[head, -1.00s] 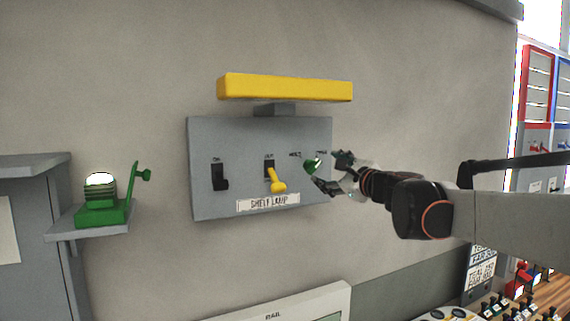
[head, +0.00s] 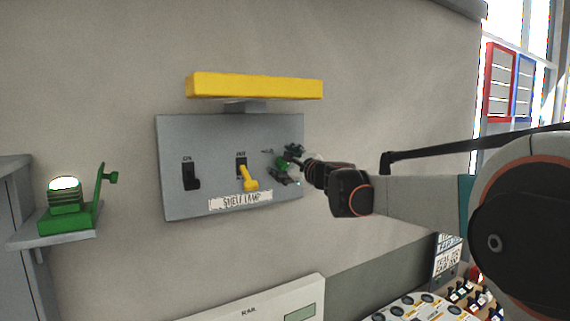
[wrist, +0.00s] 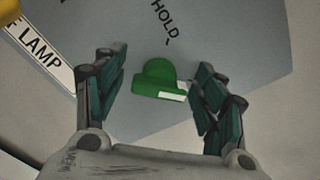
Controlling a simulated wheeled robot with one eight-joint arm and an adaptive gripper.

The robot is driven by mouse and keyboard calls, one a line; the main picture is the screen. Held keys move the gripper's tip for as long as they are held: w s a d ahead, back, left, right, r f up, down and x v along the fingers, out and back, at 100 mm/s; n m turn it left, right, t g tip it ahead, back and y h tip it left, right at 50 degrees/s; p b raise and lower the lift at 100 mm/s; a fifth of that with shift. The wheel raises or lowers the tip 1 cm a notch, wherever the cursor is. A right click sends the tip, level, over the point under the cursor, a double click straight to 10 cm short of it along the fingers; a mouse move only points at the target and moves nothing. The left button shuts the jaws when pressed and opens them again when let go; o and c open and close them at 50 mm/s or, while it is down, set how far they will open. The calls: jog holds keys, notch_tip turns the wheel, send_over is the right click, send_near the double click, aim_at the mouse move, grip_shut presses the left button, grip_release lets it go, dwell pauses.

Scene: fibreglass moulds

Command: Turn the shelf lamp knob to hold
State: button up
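The shelf lamp panel (head: 205,140) is a grey plate on the wall with a "SHELF LAMP" label (head: 240,200). Its green knob (head: 281,164) is at the panel's right side. In the wrist view the knob (wrist: 160,80) has a white mark pointing to the right, and the word HOLD (wrist: 165,18) is printed above it. My gripper (head: 288,164) is at the knob. In the wrist view my gripper (wrist: 158,88) is open, one finger on each side of the knob. The right finger is close to the white mark; I cannot tell if it touches. The left finger stands apart.
A black switch (head: 191,177) and a yellow lever (head: 247,178) sit left of the knob. A yellow bar (head: 255,87) juts out above the panel. A green lamp-like device (head: 65,208) stands on a small shelf at left. A control desk (head: 420,307) is below right.

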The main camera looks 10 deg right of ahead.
jog(key=c, duration=0.9)
jog(key=shift+n, duration=0.3)
jog(key=n+b, duration=0.1)
jog(key=n, duration=0.2)
jog(key=shift+f+n, duration=0.15)
jog(key=shift+n, duration=0.15)
jog(key=n+b, duration=0.1)
jog(key=n, duration=0.3)
jog(key=shift+a+f+b, duration=0.1)
jog(key=shift+b, duration=0.2)
jog(key=n, duration=0.5)
jog(key=shift+f+b, duration=0.15)
jog(key=shift+b, duration=0.25)
jog(key=n, duration=0.4)
jog(key=shift+n+b, duration=0.3)
jog(key=shift+b, duration=0.05)
